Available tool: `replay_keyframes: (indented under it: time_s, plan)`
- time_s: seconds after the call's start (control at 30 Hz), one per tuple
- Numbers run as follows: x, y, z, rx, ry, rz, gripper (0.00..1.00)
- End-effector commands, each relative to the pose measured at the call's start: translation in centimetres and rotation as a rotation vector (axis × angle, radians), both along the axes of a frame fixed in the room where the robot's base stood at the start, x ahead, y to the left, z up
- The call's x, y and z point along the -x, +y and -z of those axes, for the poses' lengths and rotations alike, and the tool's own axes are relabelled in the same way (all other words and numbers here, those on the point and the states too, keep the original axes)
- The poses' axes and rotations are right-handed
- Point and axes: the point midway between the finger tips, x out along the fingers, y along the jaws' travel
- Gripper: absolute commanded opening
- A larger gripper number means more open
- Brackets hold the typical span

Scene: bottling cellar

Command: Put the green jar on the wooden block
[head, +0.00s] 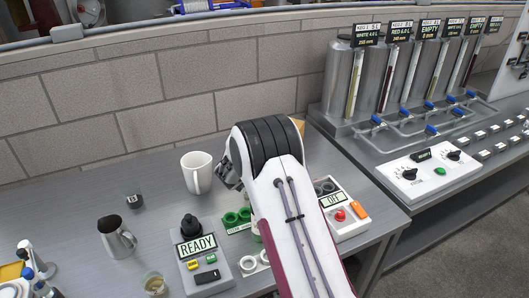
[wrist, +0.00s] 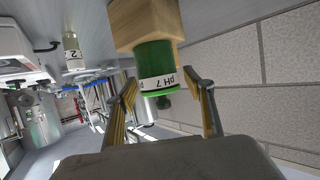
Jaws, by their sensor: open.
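The green jar (wrist: 157,62), with a white "pH 7" label, shows in the wrist view, which is upside down. My gripper is mostly hidden there too.
A white mug (head: 197,172) stands left of my arm. A metal pitcher (head: 117,237), a small dark vial (head: 133,199) and a "READY" device (head: 204,262) are on the bench. An "OFF" box (head: 344,212) is to the right. The brick wall (head: 170,115) runs behind.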

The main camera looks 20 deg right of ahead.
Motion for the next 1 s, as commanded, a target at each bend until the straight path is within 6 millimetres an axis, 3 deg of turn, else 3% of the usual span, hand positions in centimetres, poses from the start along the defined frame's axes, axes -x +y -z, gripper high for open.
replay_keyframes:
  time_s: [0.27,1.0]
  plan:
    - [1.2,1.3,-0.8,0.000,0.000,-0.002,0.53]
    - [7.3,7.3,-4.4,0.000,0.000,-0.001,0.53]
